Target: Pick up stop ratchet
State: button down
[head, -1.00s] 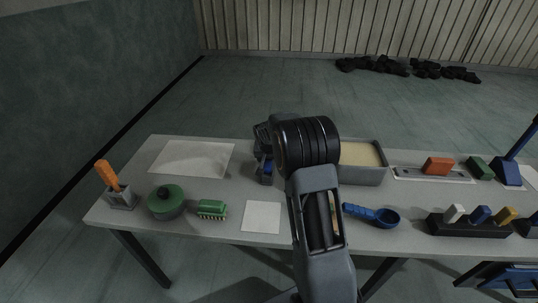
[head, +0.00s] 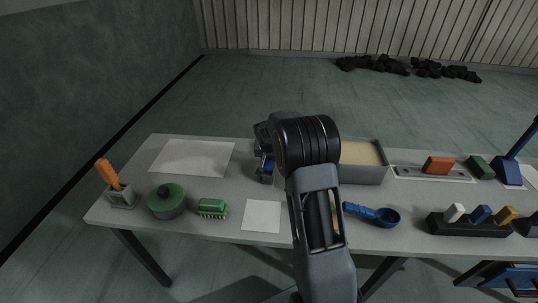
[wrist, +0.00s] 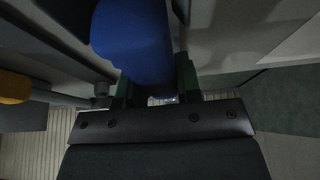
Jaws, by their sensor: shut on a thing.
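My gripper (wrist: 153,85) is shut on a smooth blue piece (wrist: 132,40), which shows between its two dark fingers in the wrist view. I take this piece to be the stop ratchet; its far end is cut off by the picture edge. In the head view my gripper (head: 264,168) is partly hidden behind my arm, over the back middle of the table. A bit of blue shows at its fingers there. Whether the piece touches the table cannot be told.
The grey table (head: 222,180) holds a sand-filled tray (head: 383,175) right of my gripper, a blue scoop (head: 372,213), a green lidded pot (head: 167,203), a green brush (head: 212,208) and a holder with an orange handle (head: 122,196). A rack of coloured blocks (head: 468,229) stands at right.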

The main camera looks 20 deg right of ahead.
jog(key=shift+r, duration=0.15)
jog(key=shift+r, duration=0.55)
notch_tip(320, 180, up, 2)
jog(key=shift+s+r, duration=0.1)
jog(key=shift+r, duration=0.1)
jog(key=s+d+r, duration=0.2)
jog(key=s+r, duration=0.7)
jog(key=s, duration=0.4)
jog(key=shift+s+d+r, duration=0.15)
jog(key=shift+s, duration=0.2)
jog(key=c, duration=1.4)
grip_release()
grip_shut()
